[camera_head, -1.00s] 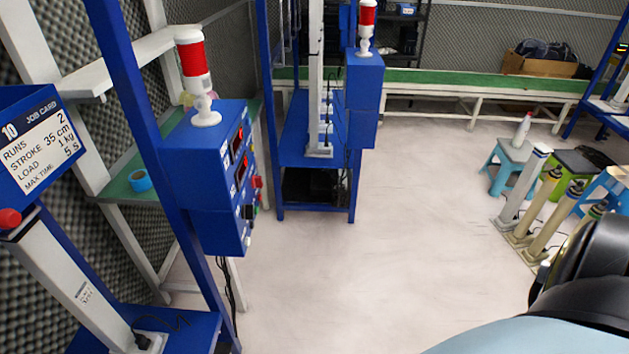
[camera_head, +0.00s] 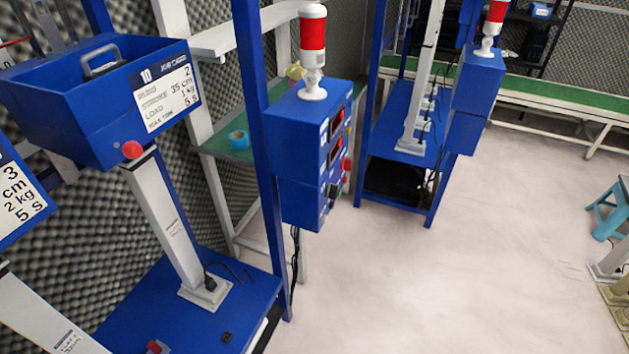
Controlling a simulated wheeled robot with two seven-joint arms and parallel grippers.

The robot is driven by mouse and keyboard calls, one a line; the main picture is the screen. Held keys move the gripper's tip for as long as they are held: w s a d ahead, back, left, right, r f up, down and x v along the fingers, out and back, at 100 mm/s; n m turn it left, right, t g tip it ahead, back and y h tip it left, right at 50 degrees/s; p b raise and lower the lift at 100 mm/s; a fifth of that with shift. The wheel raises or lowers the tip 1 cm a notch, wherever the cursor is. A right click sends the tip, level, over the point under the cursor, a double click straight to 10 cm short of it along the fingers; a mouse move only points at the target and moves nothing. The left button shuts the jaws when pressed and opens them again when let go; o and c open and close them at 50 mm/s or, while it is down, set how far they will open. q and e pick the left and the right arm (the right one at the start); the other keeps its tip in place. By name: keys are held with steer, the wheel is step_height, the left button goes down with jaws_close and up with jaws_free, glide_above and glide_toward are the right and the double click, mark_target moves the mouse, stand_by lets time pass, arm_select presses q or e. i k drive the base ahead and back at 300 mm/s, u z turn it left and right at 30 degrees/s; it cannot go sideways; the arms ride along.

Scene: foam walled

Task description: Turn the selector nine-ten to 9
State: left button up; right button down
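A blue control box (camera_head: 310,150) with a red and white signal lamp (camera_head: 312,50) on top is fixed to a blue post in the middle of the view. Its panel faces right and shows at a steep angle, with small displays, a red knob (camera_head: 347,163) and other controls. I cannot read which control is the nine-ten selector or where it points. Neither of my grippers is in view.
A blue bin with job card 10 (camera_head: 165,97) tops a white column (camera_head: 165,220) on a blue base (camera_head: 240,300) at left. A second blue control box (camera_head: 475,90) stands farther back. The floor (camera_head: 440,290) at lower right is clear.

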mark_target(332, 190)
steer(key=z, duration=0.35)
steer(key=k, duration=0.45)
steer(key=z, duration=1.05)
steer(key=i, duration=0.45)
steer(key=u, duration=0.8)
steer(key=i, duration=1.1)
steer(key=u, duration=1.05)
